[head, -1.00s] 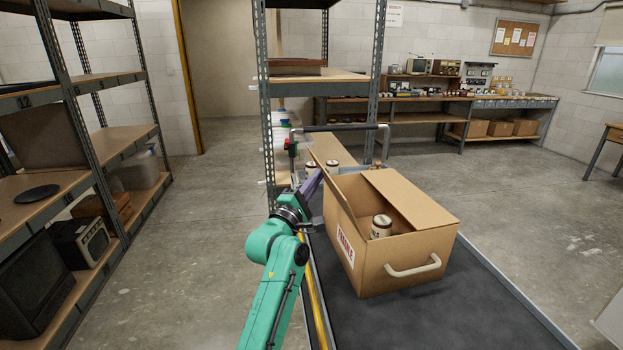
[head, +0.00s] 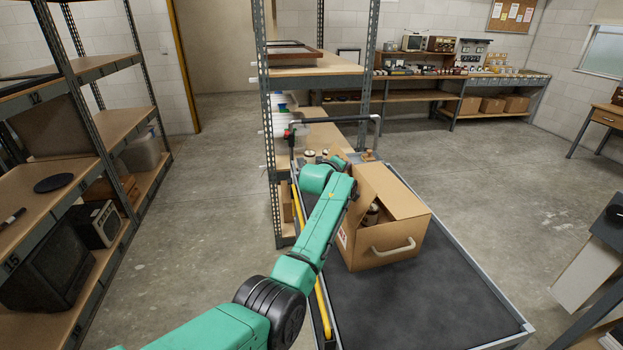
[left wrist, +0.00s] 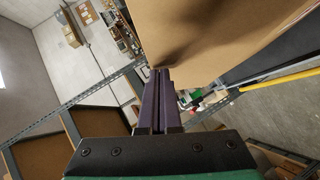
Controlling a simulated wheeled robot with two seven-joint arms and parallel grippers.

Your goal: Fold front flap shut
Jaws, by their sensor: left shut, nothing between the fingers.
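The brown cardboard box (head: 385,252) stands on the dark cart, its white handle facing me. One top flap (head: 390,190) lies over the right part of the opening. A jar (head: 371,214) shows in the gap on the left. A raised flap at the left is mostly hidden behind my green arm. My left gripper (left wrist: 160,72) is shut and empty in the left wrist view, its purple fingertips close against a broad cardboard panel (left wrist: 215,35); I cannot tell whether they touch. In the head view the arm largely hides its fingers. My right gripper is out of view.
The cart (head: 440,295) has free deck in front and right of the box. Its black push bar (head: 335,119) rises behind, near a shelf rack (head: 320,82). Another rack (head: 110,130) is at the left.

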